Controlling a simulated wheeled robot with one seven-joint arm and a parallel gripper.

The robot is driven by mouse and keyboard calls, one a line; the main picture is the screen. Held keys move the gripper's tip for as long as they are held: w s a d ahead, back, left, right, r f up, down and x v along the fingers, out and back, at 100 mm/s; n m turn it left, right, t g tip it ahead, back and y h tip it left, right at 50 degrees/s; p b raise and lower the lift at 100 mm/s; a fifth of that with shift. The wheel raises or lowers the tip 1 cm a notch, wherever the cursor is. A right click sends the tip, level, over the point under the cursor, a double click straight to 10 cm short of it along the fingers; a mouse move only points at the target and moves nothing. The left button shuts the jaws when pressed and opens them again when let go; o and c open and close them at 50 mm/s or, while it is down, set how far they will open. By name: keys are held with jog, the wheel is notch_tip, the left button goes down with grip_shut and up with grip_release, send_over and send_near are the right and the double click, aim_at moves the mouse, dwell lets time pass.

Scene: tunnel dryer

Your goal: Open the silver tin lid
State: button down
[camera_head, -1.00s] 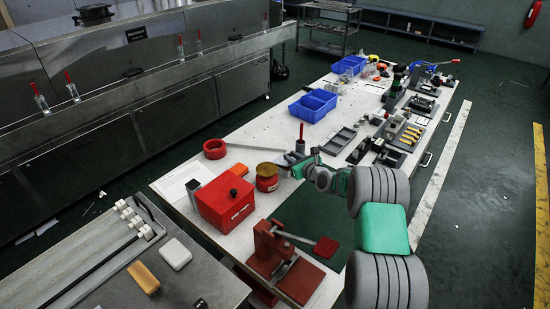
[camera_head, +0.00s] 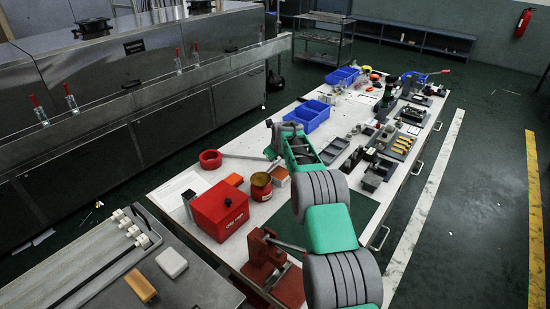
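A red tin (camera_head: 261,192) with a gold-brown rim and dark top stands upright on the workbench, right of the red toolbox. I cannot tell whether its top is a lid or an opening. No clearly silver tin lid can be made out. My green and grey arm reaches over the bench from the lower right, and its far end bends down behind the tin. My gripper is around the arm's end, small and partly hidden, apart from the tin in the picture. Its fingers cannot be made out, nor whether it holds anything.
A white and orange box (camera_head: 279,176) is close to the tin's right. A red press (camera_head: 262,250) stands in front. Blue bins (camera_head: 307,115) and a grey tray (camera_head: 334,150) lie farther back.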

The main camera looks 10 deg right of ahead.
jog(key=shift+w, duration=0.1)
dwell(0.4)
jog(key=c, duration=1.3)
grip_release()
jog(key=shift+a, duration=0.1)
jog(key=b+v, duration=0.1)
jog(key=v, duration=0.6)
jog(key=shift+r+b, duration=0.3)
jog(key=shift+b, duration=0.05)
